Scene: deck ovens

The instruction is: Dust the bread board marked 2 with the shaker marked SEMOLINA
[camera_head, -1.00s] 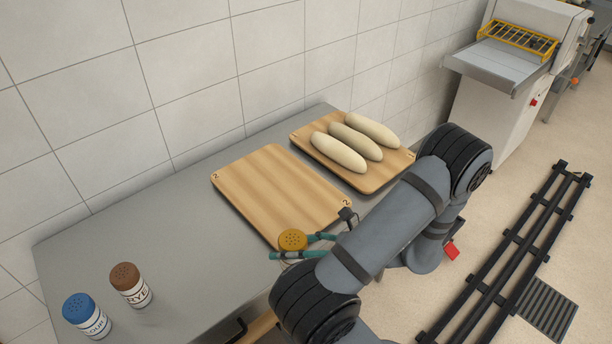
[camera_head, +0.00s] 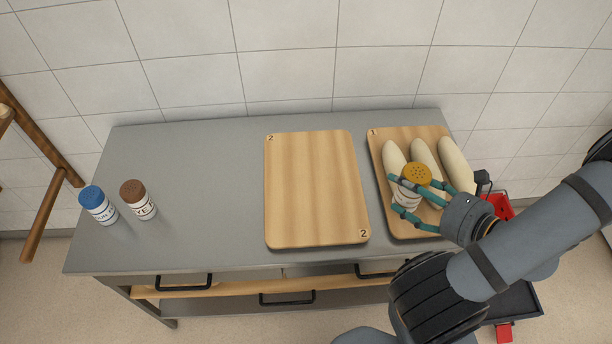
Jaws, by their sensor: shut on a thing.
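The bread board marked 2 (camera_head: 312,190) lies flat on the grey worktop, bare, with no dusting visible on it. My gripper (camera_head: 400,198) is shut on a shaker with a mustard-yellow perforated cap (camera_head: 417,174). The shaker is roughly upright, cap up. Teal fingers hide part of its white label, and I cannot read the word. In the picture, gripper and shaker overlap the board marked 1 (camera_head: 383,160), to the right of board 2. They appear held above it, but the height is hard to tell.
Several pale loaves (camera_head: 455,160) lie on board 1, partly behind my gripper. A blue-capped shaker (camera_head: 98,205) and a brown-capped shaker (camera_head: 138,200) stand at the worktop's left. The worktop (camera_head: 205,180) between them and board 2 is clear. A tiled wall (camera_head: 290,60) rises behind.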

